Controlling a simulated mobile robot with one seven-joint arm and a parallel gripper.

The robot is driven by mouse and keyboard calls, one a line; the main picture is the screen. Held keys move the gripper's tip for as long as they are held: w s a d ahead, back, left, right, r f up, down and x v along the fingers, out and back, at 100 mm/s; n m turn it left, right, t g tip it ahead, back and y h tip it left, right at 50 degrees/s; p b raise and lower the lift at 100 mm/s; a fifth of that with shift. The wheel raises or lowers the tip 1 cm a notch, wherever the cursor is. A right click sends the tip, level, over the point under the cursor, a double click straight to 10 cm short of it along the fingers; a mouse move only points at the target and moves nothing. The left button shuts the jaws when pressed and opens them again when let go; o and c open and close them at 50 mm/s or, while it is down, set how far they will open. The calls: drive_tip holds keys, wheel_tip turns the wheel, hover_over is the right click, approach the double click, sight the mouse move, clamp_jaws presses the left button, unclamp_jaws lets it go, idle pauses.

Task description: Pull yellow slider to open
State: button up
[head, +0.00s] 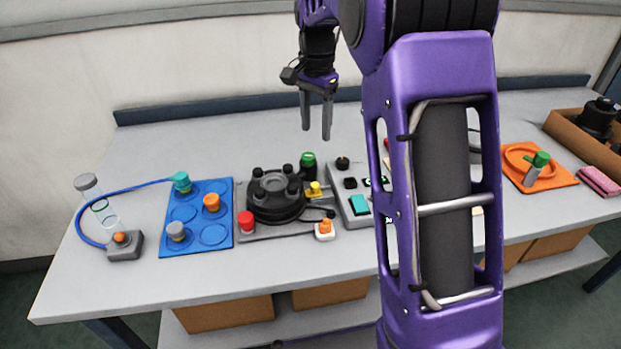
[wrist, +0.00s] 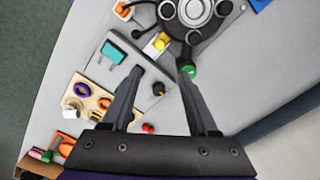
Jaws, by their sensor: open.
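The yellow slider (head: 315,189) is a small yellow piece at the right side of a round black device (head: 275,196) on the table. It also shows in the wrist view (wrist: 161,41), just beyond and between my fingertips. My gripper (head: 316,132) is open and empty, fingers pointing down, above the back of the table. In the wrist view my gripper (wrist: 162,72) has its fingers apart with nothing between them. A green-topped black knob (head: 308,164) stands right behind the slider; its green top is by one fingertip in the wrist view.
A grey control panel (head: 350,205) sits right of the slider. A red knob (head: 246,222) and an orange button (head: 325,230) are in front. A blue tray (head: 219,238) with capped pieces lies left. My purple arm hides part of the table's right middle. The table behind the device is clear.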

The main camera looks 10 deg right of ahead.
sight(315, 184)
wheel_tip(315, 184, down, 17)
drive_tip(key=shift+r+b, duration=0.1)
drive_tip(key=shift+b, duration=0.7)
clamp_jaws()
idle(1.0)
